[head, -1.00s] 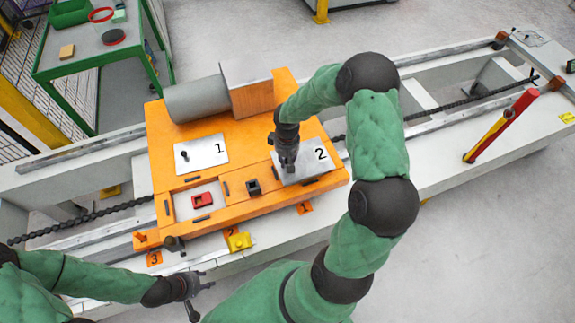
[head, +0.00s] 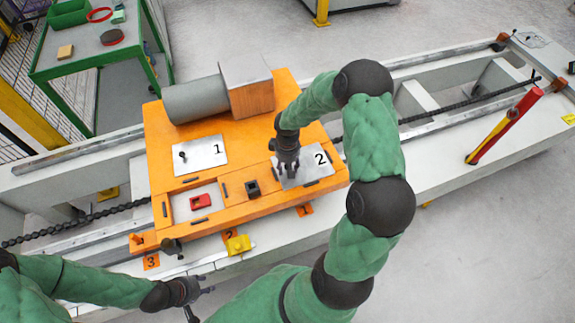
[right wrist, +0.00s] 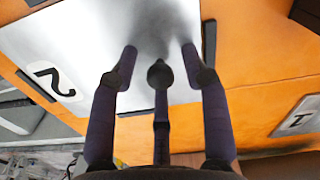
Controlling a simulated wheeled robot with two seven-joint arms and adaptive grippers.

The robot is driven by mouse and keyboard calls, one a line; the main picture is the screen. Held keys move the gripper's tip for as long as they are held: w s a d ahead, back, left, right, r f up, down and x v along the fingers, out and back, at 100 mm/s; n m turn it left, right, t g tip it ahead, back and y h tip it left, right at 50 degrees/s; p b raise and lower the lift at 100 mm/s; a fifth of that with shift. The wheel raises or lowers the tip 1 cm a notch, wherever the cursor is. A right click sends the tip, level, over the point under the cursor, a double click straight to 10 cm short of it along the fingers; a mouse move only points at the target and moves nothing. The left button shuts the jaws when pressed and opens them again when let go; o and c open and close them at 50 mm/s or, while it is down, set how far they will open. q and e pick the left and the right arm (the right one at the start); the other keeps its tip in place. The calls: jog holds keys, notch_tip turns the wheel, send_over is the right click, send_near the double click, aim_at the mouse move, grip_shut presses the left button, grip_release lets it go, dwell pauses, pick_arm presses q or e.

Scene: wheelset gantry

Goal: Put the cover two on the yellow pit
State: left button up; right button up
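Cover two (head: 312,172), a silver plate marked "2", lies on the right part of the orange platform (head: 225,147). My right gripper (head: 287,170) is over its left part, pointing down. In the right wrist view its fingers (right wrist: 160,70) are spread apart above cover two (right wrist: 85,40), with nothing seen between them. The cover's knob cannot be made out. A small yellow block (head: 238,244) sits at the platform's front edge; I cannot tell whether it is the yellow pit. My left gripper (head: 203,300) is open and empty at the lower left.
Cover one (head: 200,154), with a black knob, lies left of cover two. A red block (head: 200,201) sits in a recess, and a black block (head: 252,188) beside it. A red-and-yellow post (head: 505,125) is at right.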

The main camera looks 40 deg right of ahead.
notch_tip(320, 180, up, 12)
jog(key=p, duration=0.5)
jog(key=shift+r, duration=0.15)
